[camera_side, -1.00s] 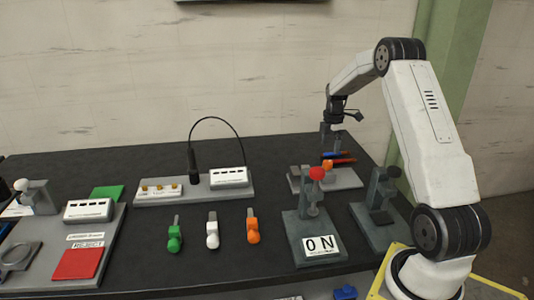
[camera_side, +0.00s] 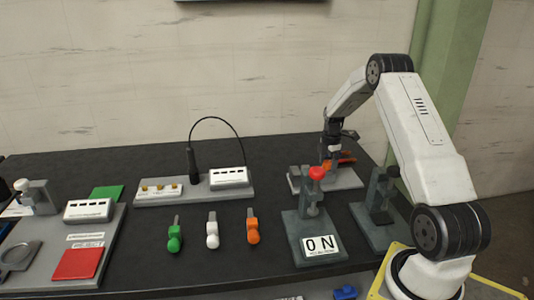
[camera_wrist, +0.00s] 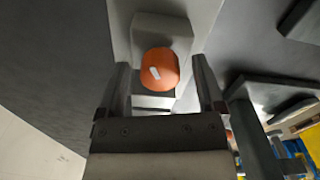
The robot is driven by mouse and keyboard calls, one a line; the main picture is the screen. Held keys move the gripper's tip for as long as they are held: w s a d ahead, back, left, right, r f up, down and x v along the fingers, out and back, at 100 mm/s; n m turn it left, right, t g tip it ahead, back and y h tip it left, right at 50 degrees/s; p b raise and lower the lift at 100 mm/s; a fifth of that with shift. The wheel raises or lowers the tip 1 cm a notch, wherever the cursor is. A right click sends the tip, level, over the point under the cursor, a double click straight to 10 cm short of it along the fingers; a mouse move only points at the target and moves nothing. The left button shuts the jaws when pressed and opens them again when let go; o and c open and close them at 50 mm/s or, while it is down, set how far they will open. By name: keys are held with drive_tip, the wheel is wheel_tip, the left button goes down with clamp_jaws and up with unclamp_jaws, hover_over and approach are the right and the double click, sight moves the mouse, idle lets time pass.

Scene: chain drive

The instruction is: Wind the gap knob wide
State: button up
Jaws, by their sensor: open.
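An orange knob (camera_wrist: 160,68) with a short white mark sits on a grey block, seen from above in the wrist view. My gripper (camera_wrist: 161,78) is open, its two fingers to the left and right of the knob with space on both sides. In the side view my gripper (camera_side: 332,160) is low over the grey fixture (camera_side: 350,181) at the back right. There the orange knob (camera_side: 326,167) shows only in part, behind the red knob of the nearer stand.
A stand with a red knob (camera_side: 316,173) and a sign stands in front of this fixture. Another dark stand (camera_side: 380,200) is to its right. Green, white and orange-handled (camera_side: 253,232) tools lie left of them, with open black tabletop between.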

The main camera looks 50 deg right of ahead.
clamp_jaws()
